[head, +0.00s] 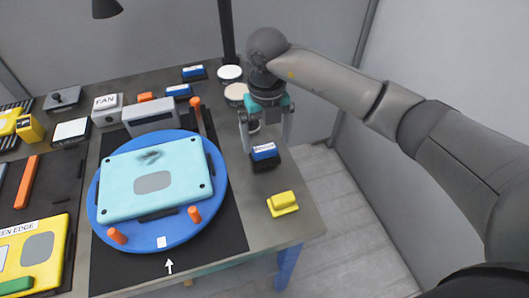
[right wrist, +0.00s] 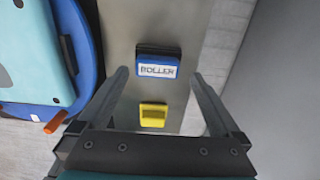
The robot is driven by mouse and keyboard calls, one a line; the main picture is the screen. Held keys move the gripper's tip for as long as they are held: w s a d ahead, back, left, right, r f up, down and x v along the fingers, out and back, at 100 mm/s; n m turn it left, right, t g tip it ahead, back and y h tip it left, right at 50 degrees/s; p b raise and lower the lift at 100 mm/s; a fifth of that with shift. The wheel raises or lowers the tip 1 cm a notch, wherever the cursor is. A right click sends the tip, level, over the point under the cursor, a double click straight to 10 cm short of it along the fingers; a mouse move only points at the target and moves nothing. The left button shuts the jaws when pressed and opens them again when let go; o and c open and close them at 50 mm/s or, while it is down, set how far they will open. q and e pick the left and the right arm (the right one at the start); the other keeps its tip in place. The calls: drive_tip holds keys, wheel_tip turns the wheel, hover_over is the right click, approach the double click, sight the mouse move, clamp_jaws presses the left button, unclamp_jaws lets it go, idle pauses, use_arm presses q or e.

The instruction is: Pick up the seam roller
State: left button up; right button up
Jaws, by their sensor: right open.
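A blue block with a white label, on a black base, stands near the table's right edge in the head view; I take it as the seam roller (head: 264,152). In the right wrist view the label on this seam roller (right wrist: 157,68) reads "ROLLER". My right gripper (head: 267,143) points down at it, open, with a finger to each side in the picture. In the right wrist view nothing is held between the fingers of the right gripper (right wrist: 160,76). I cannot tell the height of the fingertips above the block. My left gripper is not in view.
A yellow block (head: 283,203) sits nearer the front right corner. A blue turntable (head: 214,204) carrying a light-blue panel (head: 120,188) stands to the left on a black mat. White round pads (head: 230,73) and small blue blocks (head: 179,91) lie behind.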

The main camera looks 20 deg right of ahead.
sight(265, 147)
drive_tip(key=shift+f, duration=0.4)
drive_tip(key=f, duration=0.5)
drive_tip(key=shift+a, duration=0.2)
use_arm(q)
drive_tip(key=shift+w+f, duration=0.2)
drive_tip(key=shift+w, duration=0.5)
use_arm(e)
drive_tip(key=shift+w+r, duration=0.1)
drive_tip(key=shift+c, duration=1.4)
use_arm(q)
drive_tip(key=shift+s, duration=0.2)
use_arm(e)
drive_tip(key=c, duration=1.2)
